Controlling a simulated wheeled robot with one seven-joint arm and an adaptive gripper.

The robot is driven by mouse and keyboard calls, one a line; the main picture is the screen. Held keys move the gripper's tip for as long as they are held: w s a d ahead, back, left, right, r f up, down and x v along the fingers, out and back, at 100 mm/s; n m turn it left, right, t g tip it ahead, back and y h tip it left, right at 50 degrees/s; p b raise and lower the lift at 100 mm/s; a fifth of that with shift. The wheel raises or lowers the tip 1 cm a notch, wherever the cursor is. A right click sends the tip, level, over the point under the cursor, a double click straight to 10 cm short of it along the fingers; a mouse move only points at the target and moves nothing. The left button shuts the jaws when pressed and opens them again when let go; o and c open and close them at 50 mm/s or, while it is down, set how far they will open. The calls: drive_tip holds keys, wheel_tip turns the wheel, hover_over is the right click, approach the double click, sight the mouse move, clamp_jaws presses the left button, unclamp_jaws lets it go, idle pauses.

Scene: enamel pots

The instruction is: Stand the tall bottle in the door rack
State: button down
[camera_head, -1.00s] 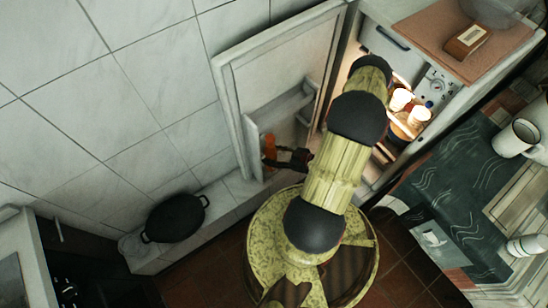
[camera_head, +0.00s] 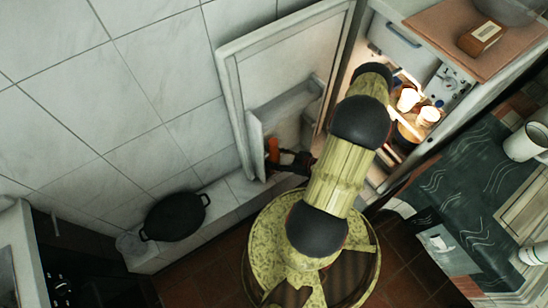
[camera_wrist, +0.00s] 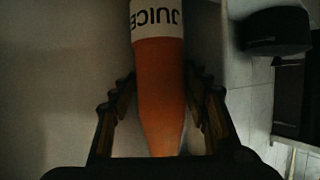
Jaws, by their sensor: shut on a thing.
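The tall bottle (camera_wrist: 160,85) is orange with a white label reading "JUICE" upside down in the wrist view. My gripper (camera_wrist: 160,110) is shut on it, with a dark finger on each side. In the head view the bottle (camera_head: 273,150) shows as a small orange piece at my gripper (camera_head: 285,160), beside the door rack. The door rack (camera_head: 285,105) is a pale bin on the inner side of the open fridge door (camera_head: 240,85). The rack's wall hides part of the bottle, and I cannot tell whether its base touches the rack floor.
The lit fridge (camera_head: 405,60) stands open at the right of the door, with white cups (camera_head: 408,99) inside. A black pot (camera_head: 174,216) sits on a ledge at lower left. A patterned counter (camera_head: 460,190) with a white mug (camera_head: 525,142) is at right.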

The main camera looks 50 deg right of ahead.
drive_tip(key=shift+w+d, duration=0.1)
drive_tip(key=shift+d, duration=0.15)
drive_tip(key=c, duration=1.2)
unclamp_jaws()
drive_tip(key=o, duration=0.4)
drive_tip(key=shift+a, duration=0.15)
drive_tip(key=shift+c, duration=0.2)
drive_tip(key=v, duration=1.2)
